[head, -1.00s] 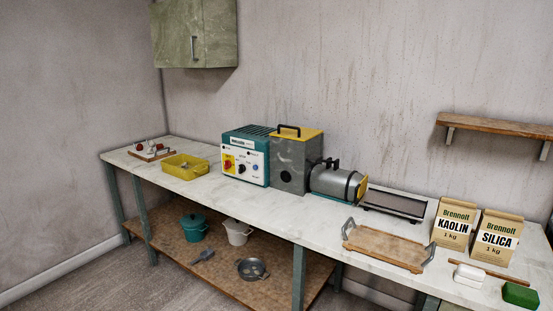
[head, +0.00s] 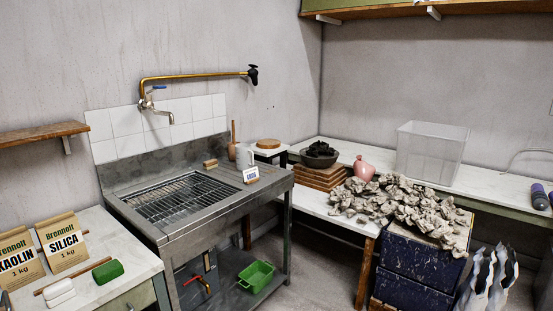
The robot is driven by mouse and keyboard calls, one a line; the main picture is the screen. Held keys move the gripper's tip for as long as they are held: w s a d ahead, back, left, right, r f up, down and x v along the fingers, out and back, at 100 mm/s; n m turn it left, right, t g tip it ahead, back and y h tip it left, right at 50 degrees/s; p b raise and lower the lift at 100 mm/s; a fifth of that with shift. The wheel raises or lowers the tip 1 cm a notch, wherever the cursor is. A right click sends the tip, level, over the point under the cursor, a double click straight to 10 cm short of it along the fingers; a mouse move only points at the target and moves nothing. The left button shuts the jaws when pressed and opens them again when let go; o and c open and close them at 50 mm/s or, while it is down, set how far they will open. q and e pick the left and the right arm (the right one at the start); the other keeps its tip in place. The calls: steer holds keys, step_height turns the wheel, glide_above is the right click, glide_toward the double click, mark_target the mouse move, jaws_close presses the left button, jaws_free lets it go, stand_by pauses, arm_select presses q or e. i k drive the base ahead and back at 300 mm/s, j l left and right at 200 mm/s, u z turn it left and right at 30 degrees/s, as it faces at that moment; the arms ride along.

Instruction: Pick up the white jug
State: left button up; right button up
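A white jug (head: 245,157) stands upright on the right-hand metal ledge of the sink (head: 177,238), near the wall. A small white card with dark lettering (head: 251,175) stands in front of it and hides its lower part. A brown bottle-like thing with a thin neck (head: 232,141) stands just left of the jug. Neither of my grippers is in the head view.
A brown block (head: 210,164) sits on the sink's back ledge. A brass pipe and tap (head: 160,112) reach over the basin. A green tub (head: 257,276) is on the sink's lower shelf. A heap of grey lumps (head: 400,208) lies to the right.

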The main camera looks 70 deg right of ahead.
mark_target(244, 161)
steer(key=z, duration=2.2)
steer(key=i+l, duration=0.45)
steer(key=i, duration=0.2)
